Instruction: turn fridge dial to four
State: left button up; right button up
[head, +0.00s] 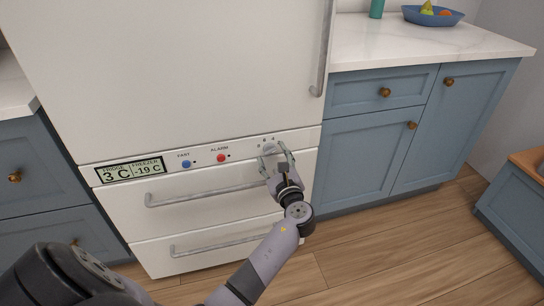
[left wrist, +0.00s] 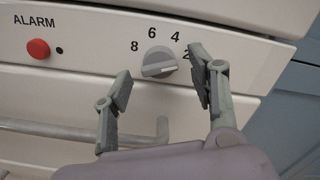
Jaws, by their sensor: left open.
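The fridge dial (head: 268,149) is a round grey knob on the white control strip, at the right end. In the left wrist view the dial (left wrist: 158,62) has the numbers 8, 6, 4 and 2 around its top. Its raised grip bar lies nearly level, with its right end just below the 2. My left gripper (head: 276,158) is open in front of the dial. In the left wrist view its fingers stand either side of the knob, with a gap on both sides; I cannot tell how far off the panel they are. My right gripper is not in view.
On the strip are a red alarm button (head: 221,158), a blue button (head: 186,164) and a temperature display (head: 130,170) reading 3 C and -19 C. A drawer handle (head: 205,193) runs just below the strip. Blue cabinets (head: 365,150) stand to the right. The wooden floor in front is clear.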

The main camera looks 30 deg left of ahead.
pick_arm(q)
jog(key=shift+x, duration=0.85)
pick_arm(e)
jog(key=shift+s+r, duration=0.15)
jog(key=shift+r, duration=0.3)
pick_arm(q)
jog(key=shift+c, duration=0.3)
jog(key=c, duration=1.1)
